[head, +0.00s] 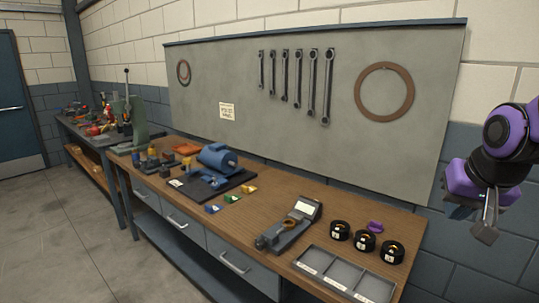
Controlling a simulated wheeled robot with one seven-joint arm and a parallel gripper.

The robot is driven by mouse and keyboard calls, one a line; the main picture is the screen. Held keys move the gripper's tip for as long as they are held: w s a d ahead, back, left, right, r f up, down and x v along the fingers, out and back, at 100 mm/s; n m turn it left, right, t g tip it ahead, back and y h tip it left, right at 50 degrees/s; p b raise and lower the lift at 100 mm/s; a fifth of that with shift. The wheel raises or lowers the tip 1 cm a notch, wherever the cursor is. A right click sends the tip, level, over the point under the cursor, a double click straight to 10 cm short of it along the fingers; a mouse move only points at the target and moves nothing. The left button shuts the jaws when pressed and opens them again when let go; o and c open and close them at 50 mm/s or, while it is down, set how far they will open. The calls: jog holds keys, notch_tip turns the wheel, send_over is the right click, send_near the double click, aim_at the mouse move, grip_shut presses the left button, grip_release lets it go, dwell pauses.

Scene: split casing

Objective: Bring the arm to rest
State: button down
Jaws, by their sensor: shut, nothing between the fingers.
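My arm, purple and black, shows at the right edge of the head view. My gripper (487,222) hangs at its lower end, in front of the wall and to the right of the workbench. Its fingers are together with nothing between them. It is apart from the bench and from everything on it.
The wooden workbench (315,196) holds a blue motor-like casing (217,158), a grey device with a screen (290,228), several black round parts (364,241) and a divided grey tray (340,277). The floor (70,240) at left is clear.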

jog(key=s+a+r+n, duration=0.1)
jog(key=s+r+n, duration=0.1)
jog(key=s, duration=0.3)
jog(key=s+a+r+n, duration=0.2)
jog(key=s+r, duration=0.1)
jog(key=s, duration=0.3)
jog(key=shift+s+r, duration=0.2)
jog(key=shift+r, duration=0.2)
